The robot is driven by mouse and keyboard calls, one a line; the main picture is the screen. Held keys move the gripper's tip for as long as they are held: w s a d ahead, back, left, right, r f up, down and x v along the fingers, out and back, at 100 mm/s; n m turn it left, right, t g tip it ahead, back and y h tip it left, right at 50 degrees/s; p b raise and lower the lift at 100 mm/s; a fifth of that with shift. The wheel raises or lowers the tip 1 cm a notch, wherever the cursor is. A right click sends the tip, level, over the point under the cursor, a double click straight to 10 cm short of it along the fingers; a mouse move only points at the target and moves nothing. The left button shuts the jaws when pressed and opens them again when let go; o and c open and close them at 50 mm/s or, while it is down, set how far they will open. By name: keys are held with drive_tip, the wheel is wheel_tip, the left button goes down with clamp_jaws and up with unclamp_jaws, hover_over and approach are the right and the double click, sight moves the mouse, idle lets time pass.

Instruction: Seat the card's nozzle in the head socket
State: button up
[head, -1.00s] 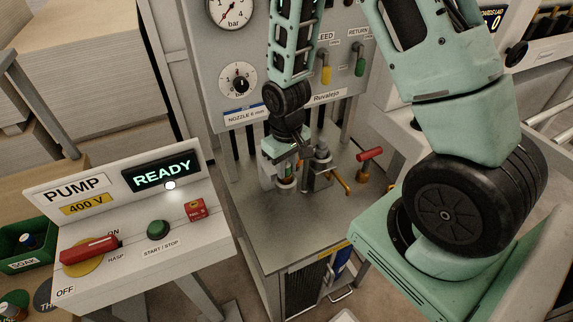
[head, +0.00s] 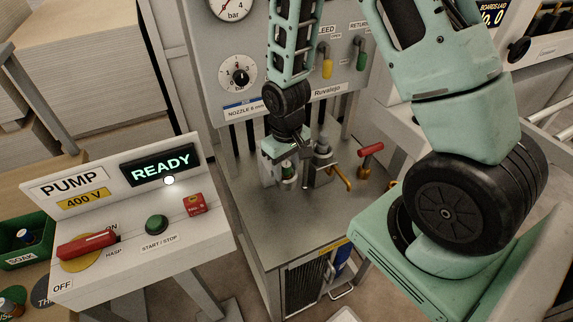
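The nozzle card (head: 245,108) is a white label on the grey panel and reads "NOZZLE 6 mm". My gripper (head: 286,172) points down over the grey bench, in front of the panel. A small part with a green band (head: 289,171), perhaps a nozzle, shows between its fingers. The fingers and my wrist partly hide it, and I cannot tell whether they press on it. A grey metal fixture (head: 322,165) with an upright cylinder and a brass lever stands just right of my gripper. I cannot make out the socket's opening.
A pump box (head: 125,215) at the left shows a lit READY display, a red handle and a green button. A red-handled valve (head: 371,150) stands right of the fixture. The bench top (head: 280,232) is clear at the front. A green bin (head: 25,245) is at far left.

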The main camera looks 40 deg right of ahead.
sight(287, 165)
drive_tip(key=shift+w+d+r, duration=0.1)
drive_tip(key=shift+d, duration=0.1)
drive_tip(key=shift+w+r, duration=0.1)
drive_tip(key=shift+r, duration=0.2)
wheel_tip(287, 165, up, 17)
drive_tip(key=b, duration=0.2)
drive_tip(key=shift+s+a+f+b, duration=0.15)
drive_tip(key=shift+s+f+b, duration=0.05)
drive_tip(key=shift+b, duration=0.1)
drive_tip(key=s+a+f+n+b, duration=0.3)
drive_tip(key=s+a, duration=0.5)
drive_tip(key=a, duration=0.1)
drive_tip(key=s+a+f+n+b, duration=0.3)
drive_tip(key=s+a+n, duration=0.1)
drive_tip(key=s+a, duration=0.4)
drive_tip(key=shift+s+a+y, duration=0.3)
drive_tip(key=shift+s+a, duration=0.05)
drive_tip(key=shift+s, duration=0.45)
drive_tip(key=shift+f, duration=0.1)
